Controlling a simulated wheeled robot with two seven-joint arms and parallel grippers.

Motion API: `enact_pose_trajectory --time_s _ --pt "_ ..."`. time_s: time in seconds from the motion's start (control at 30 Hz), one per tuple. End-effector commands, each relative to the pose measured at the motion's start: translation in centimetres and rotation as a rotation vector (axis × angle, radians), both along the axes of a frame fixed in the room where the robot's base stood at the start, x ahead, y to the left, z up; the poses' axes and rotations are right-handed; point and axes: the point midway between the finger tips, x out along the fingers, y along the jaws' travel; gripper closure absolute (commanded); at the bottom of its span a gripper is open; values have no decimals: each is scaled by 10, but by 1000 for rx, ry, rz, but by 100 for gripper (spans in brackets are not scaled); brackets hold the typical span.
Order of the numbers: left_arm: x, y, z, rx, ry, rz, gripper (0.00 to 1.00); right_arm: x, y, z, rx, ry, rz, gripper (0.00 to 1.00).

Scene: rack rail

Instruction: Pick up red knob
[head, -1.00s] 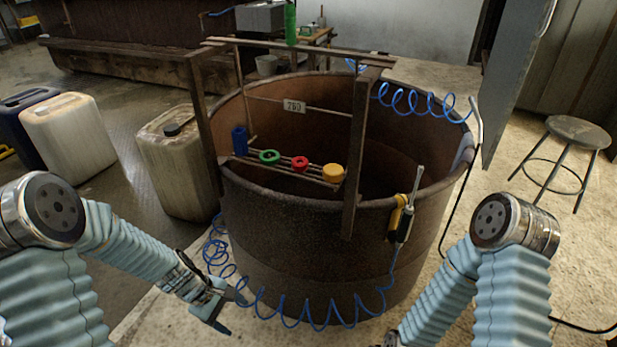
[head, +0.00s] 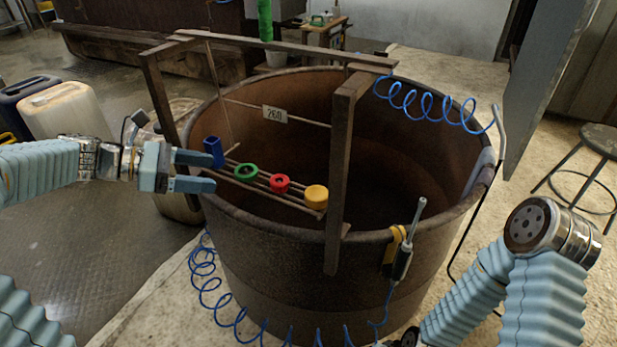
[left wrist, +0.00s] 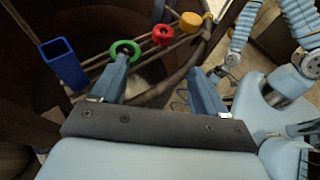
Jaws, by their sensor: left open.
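The red knob (head: 279,184) is a small ring-like piece on the slatted wooden rack at the near rim of the big tub, between a green ring (head: 246,172) and a yellow round piece (head: 316,196). It also shows in the left wrist view (left wrist: 163,35), beyond the fingertips. My left gripper (head: 213,172) is open and empty at the rack's left end, beside the blue block (head: 214,151) and left of the red knob. In the left wrist view the left gripper (left wrist: 164,82) has one finger overlapping the green ring. My right gripper does not show clearly.
The rusty round tub (head: 300,260) fills the middle. A wooden frame post (head: 342,170) stands just right of the yellow piece. A yellow-and-black tool (head: 402,247) hangs on the rim, with a blue coiled hose (head: 240,325) below. Plastic jugs (head: 68,120) stand at left.

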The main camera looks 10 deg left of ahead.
Motion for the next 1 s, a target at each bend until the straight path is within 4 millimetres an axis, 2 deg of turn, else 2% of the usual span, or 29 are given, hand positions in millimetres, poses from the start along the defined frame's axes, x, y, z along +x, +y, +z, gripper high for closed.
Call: enact_pose_trajectory --time_s 0.17,0.4,0.63,0.9,1.0 --pt "8 -20 -9 -2 1 -4 26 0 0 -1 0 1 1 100" --pt "27 -61 -27 -2 1 -4 26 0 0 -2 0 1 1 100" --pt "34 -79 -34 0 0 -3 26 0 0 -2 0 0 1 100" --pt "47 -115 -48 1 1 -3 26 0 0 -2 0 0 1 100" --pt "49 -119 -50 1 0 -1 26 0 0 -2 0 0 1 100"
